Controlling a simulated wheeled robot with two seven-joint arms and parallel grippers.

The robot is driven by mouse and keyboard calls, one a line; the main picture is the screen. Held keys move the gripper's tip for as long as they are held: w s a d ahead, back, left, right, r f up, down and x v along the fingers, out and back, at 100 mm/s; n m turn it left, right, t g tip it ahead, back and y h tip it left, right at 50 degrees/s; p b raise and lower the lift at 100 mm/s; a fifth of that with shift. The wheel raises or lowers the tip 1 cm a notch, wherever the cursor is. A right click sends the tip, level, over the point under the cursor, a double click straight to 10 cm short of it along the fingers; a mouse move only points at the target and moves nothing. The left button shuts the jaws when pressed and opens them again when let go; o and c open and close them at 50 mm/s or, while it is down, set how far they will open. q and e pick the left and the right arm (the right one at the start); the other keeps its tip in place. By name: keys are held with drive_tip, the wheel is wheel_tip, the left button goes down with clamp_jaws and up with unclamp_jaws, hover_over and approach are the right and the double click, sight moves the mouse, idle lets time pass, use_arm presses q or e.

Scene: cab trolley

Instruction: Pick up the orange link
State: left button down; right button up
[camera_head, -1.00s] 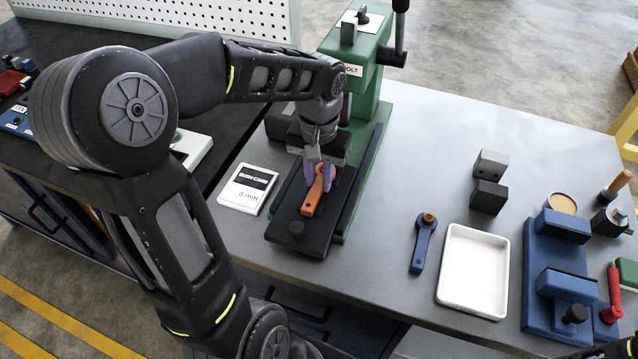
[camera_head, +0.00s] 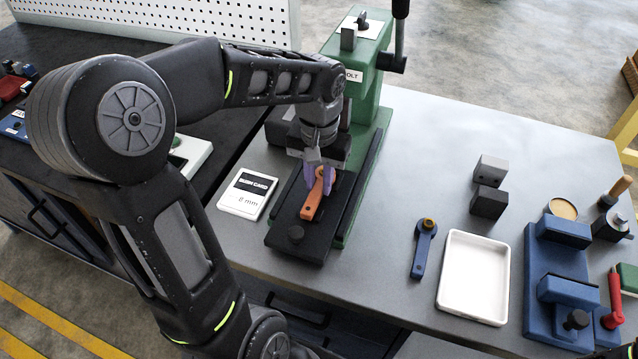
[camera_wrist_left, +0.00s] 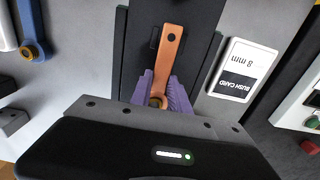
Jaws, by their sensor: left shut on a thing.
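The orange link (camera_head: 313,199) is at the black bed of the green press (camera_head: 371,98). It also shows in the left wrist view (camera_wrist_left: 168,50), with a small hole at its far end and a brass-coloured ring at the end between my fingers. My left gripper (camera_head: 320,182) has purple fingers and is shut on the ring end of the link. The fingers cover part of that end. Whether the link touches the bed or is just above it I cannot tell. My right gripper does not show; only a dark bit of arm is at the lower right corner.
A white card marked 8 mm (camera_head: 247,194) lies left of the press bed. A blue link (camera_head: 423,248), a white tray (camera_head: 473,277), dark blocks (camera_head: 488,201) and a blue fixture (camera_head: 556,275) stand to the right. The grey bench between press and blue link is clear.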

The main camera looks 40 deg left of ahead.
sight(320, 186)
use_arm(q)
wheel_tip(320, 186, up, 10)
drive_tip(key=shift+f+b, duration=0.25)
drive_tip(key=shift+b, duration=0.1)
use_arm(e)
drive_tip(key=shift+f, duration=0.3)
use_arm(q)
drive_tip(key=shift+d+f, duration=0.1)
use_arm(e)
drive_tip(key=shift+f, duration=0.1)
